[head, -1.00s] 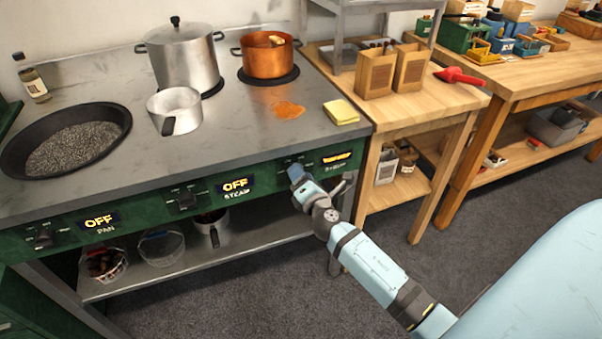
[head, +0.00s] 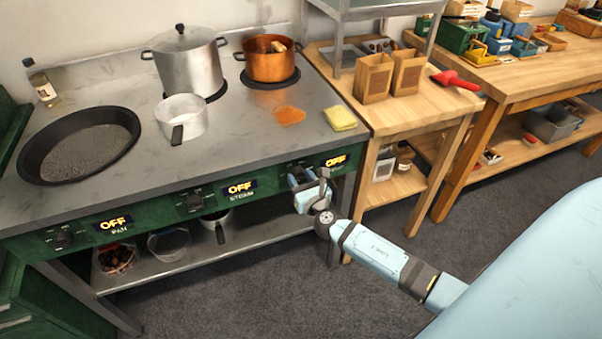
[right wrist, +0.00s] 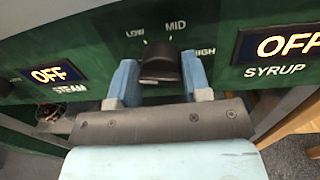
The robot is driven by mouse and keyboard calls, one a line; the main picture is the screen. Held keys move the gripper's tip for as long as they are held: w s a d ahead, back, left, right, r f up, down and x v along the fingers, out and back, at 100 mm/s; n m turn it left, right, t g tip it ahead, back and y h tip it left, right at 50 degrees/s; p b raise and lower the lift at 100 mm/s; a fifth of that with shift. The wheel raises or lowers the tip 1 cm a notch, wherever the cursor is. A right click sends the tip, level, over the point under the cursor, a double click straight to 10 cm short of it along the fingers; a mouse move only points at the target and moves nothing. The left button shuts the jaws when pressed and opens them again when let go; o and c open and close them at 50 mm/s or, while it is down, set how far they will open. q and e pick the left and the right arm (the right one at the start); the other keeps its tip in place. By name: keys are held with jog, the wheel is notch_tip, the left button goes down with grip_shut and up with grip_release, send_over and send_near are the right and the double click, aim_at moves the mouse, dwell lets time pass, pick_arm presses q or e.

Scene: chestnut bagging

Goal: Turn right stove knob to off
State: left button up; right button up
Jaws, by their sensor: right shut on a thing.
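The right stove knob (right wrist: 160,66) is black and sits on the green front panel, under the marks LOW, MID and HIGH. My right gripper (right wrist: 160,80) is shut on this knob, with one blue finger on each side of it. In the head view my right gripper (head: 304,179) is at the right end of the stove front and partly hides the knob. The SYRUP display (right wrist: 285,45) beside the knob reads OFF; it also shows in the head view (head: 336,161). My left gripper is not in view.
The STEAM display (head: 240,188) and PAN display (head: 114,223) also read OFF. A copper pot (head: 270,62), a steel pot (head: 187,65), a saucepan (head: 182,115) and a black pan (head: 80,143) stand on the stove. A wooden table (head: 425,118) stands to the right.

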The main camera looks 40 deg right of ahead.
jog(key=shift+d+r+n+p, duration=0.1)
jog(key=shift+r+n+p, duration=0.1)
jog(key=shift+n+p, duration=0.4)
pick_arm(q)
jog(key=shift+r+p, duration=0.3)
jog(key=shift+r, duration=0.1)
pick_arm(e)
jog(key=shift+n, duration=0.7)
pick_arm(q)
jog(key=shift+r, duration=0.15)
pick_arm(e)
jog(key=shift+f, duration=0.1)
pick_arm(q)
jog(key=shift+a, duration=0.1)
pick_arm(e)
jog(key=o, duration=0.9)
